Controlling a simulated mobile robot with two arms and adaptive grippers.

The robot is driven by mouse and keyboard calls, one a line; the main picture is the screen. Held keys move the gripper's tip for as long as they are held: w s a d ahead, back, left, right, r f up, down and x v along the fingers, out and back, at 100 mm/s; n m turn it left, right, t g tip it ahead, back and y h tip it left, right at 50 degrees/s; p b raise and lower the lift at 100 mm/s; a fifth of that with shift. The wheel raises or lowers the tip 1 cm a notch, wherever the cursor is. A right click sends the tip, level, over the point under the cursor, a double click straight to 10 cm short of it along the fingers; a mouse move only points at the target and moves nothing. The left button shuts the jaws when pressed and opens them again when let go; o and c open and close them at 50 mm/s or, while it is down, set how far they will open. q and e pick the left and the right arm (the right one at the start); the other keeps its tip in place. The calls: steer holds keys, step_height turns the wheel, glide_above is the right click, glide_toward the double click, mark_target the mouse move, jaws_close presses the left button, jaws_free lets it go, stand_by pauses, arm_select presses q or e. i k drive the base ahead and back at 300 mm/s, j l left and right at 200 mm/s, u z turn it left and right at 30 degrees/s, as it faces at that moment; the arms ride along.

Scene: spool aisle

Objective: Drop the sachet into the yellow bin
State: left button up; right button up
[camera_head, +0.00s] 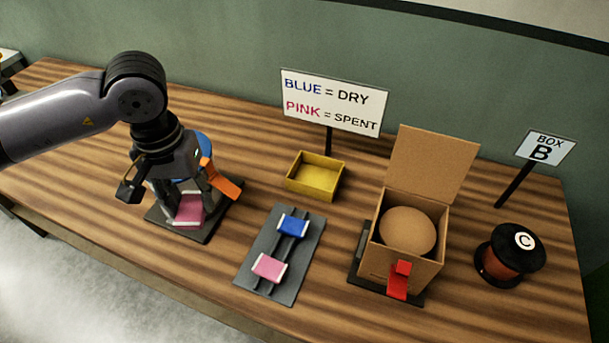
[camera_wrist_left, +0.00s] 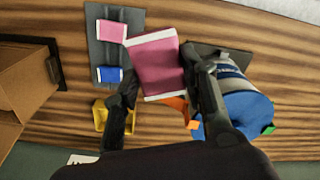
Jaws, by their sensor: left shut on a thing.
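My left gripper (camera_head: 190,196) is shut on a pink sachet (camera_head: 188,211) with white ends. The wrist view shows the held pink sachet (camera_wrist_left: 155,62) between the two fingers (camera_wrist_left: 165,85). In the head view it overlaps a dark plate at the left of the table; I cannot tell its exact height. The small, open yellow bin (camera_head: 307,191) stands right of the gripper, below the sign; it is partly hidden by a finger in the wrist view (camera_wrist_left: 97,115). My right gripper is not in view.
A blue spool (camera_wrist_left: 245,105) with an orange tab stands close beside the gripper. A grey tray (camera_head: 306,250) holds a blue sachet (camera_head: 292,225) and another pink sachet (camera_head: 268,268). A sign (camera_head: 331,102) reads blue dry, pink spent. An open cardboard box (camera_head: 395,262) and spool C (camera_head: 510,255) stand right.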

mark_target(310, 180)
steer(key=i+j, duration=0.1)
steer(key=j, duration=0.3)
steer(key=i+j+z, duration=0.1)
steer(key=j, duration=0.25)
steer(key=i+j, duration=0.15)
steer(key=j, duration=0.25)
steer(key=i+j+z, duration=0.15)
steer(key=j, duration=0.25)
steer(key=z, duration=1.7)
